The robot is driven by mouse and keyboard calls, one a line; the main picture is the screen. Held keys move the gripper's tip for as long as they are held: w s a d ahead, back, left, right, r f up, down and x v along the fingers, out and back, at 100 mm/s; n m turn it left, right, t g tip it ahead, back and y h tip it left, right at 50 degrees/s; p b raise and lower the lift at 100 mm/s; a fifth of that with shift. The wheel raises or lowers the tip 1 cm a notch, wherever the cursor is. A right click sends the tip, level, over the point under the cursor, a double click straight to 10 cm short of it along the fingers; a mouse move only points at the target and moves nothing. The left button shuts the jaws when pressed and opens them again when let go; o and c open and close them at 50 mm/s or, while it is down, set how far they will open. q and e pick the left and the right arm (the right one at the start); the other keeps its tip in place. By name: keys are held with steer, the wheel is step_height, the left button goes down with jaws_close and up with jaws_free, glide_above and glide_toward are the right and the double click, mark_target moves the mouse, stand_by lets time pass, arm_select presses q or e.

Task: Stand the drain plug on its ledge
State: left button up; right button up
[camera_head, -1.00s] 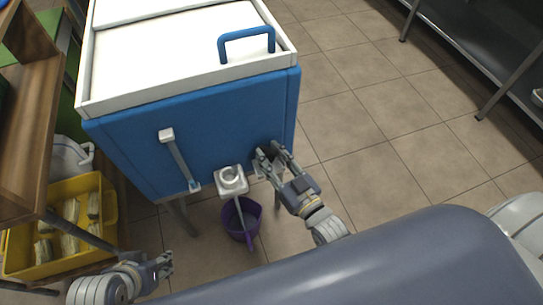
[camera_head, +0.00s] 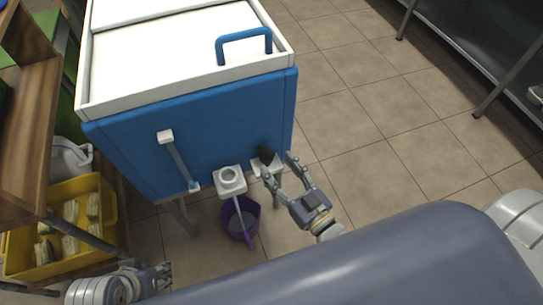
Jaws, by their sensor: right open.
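The drain plug (camera_head: 266,154), a small dark tapered piece, is on the small white ledge (camera_head: 257,168) at the lower right of the blue chest's front. It looks roughly upright, perhaps slightly tilted; its base is too small to make out clearly. My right gripper (camera_head: 281,166) is open and empty just right of and below the plug, its fingers apart and pointing towards the chest. My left gripper (camera_head: 165,276) is at the bottom left, far from the plug; its finger gap is unclear.
Left of the ledge, a white drain fitting (camera_head: 230,180) with a round hole juts from the blue chest (camera_head: 215,125). A purple bucket (camera_head: 240,222) stands below it. A yellow crate (camera_head: 25,262) is at left. Open tiled floor (camera_head: 390,150) lies right.

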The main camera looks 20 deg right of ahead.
steer(key=s+d+f+g+h, duration=0.1)
steer(key=s+d+g+h, duration=0.1)
steer(key=s+g, duration=0.5)
steer(key=s+d+f+m+g+h, duration=0.1)
steer(key=s+d+f+g+h, duration=0.1)
steer(key=s+g, duration=0.5)
steer(key=shift+d+h+p, duration=0.3)
steer(key=shift+d+h, duration=0.2)
steer(key=shift+d, duration=0.5)
